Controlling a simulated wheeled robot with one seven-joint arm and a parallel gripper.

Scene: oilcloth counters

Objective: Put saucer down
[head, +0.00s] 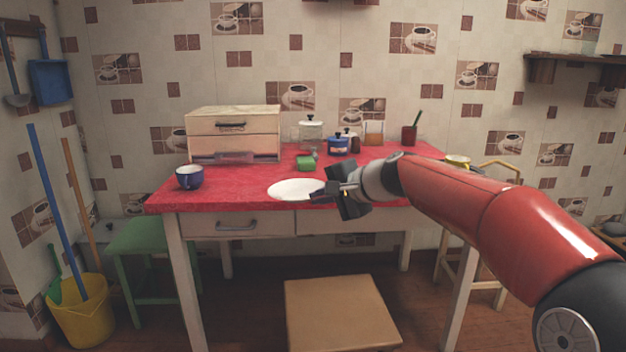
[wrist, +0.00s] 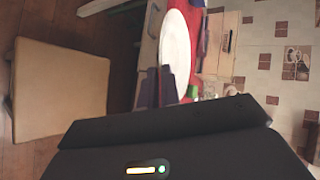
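The white saucer (head: 292,188) is level at the front part of the red-topped table (head: 240,199). My gripper (head: 322,191) reaches in from the right and is shut on the saucer's right rim. In the wrist view the saucer (wrist: 175,40) also shows, with its near rim at the dark fingers (wrist: 168,88). The fingers hide part of that rim. I cannot tell whether the saucer's underside touches the tabletop or hangs slightly above it.
A blue mug (head: 190,177) stands at the table's left front. A green block (head: 305,163), a drawer box (head: 233,135), a glass jar (head: 311,134) and a blue pot (head: 338,145) stand behind the saucer. A stool (head: 340,310) is in front. Red tabletop between mug and saucer is clear.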

